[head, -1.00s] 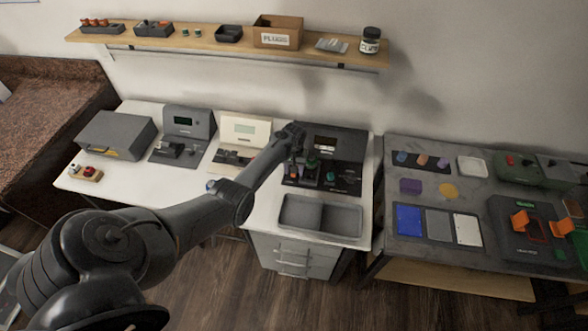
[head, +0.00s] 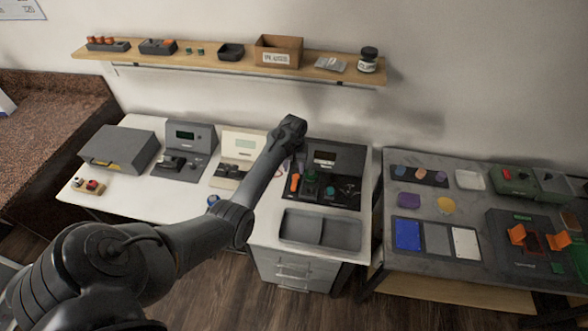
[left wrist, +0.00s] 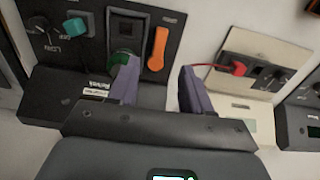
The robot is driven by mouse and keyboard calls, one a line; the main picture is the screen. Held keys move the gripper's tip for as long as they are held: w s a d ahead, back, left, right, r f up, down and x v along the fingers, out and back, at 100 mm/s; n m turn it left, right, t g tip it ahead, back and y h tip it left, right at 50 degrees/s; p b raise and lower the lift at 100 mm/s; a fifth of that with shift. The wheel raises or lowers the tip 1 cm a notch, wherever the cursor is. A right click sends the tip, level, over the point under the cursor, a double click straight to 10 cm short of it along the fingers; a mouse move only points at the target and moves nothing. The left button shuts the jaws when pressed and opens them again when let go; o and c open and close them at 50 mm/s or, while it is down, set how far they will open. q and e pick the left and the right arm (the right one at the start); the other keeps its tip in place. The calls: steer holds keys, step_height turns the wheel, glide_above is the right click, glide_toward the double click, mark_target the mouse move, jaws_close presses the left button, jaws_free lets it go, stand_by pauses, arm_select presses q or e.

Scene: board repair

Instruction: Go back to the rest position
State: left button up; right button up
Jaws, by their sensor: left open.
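My left arm reaches in from the lower left of the head view, and its gripper (head: 292,150) is above the dark test station (head: 338,165) on the white bench. In the left wrist view the two purple fingers (left wrist: 160,88) stand apart with nothing between them. Beyond them is the station's dark panel (left wrist: 85,50), with a green knob (left wrist: 121,57), a teal knob (left wrist: 75,26) and an orange lever (left wrist: 158,48). Whether the fingers touch the panel cannot be told. My right gripper is not in view.
A two-part grey tray (head: 320,231) lies at the bench front. A cream device (head: 241,145) and a grey case (head: 118,148) stand to the left. A wooden shelf (head: 215,53) runs above. A dark table (head: 400,272) with parts is at right.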

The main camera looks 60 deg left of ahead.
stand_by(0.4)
arm_select(q)
steer(key=s+d+m+t, duration=0.1)
steer(key=s+d+m, duration=0.2)
steer(key=s+d, duration=0.5)
steer(key=s+d+r+m+t+y, duration=0.1)
steer(key=s+d+m, duration=0.3)
steer(key=d, duration=0.8)
steer(key=s+d+m+t, duration=0.1)
steer(key=s+d+m, duration=0.2)
steer(key=s+d, duration=0.45)
steer(key=s+d+r+m+h, duration=0.15)
steer(key=s+d+r, duration=0.3)
steer(key=d, duration=0.45)
step_height(320, 180, up, 15)
steer(key=p, duration=1.4)
steer(key=shift+w+a+t+p, duration=0.25)
steer(key=shift+w+t+p, duration=0.05)
steer(key=shift+w+p, duration=0.1)
steer(key=shift+f, duration=0.15)
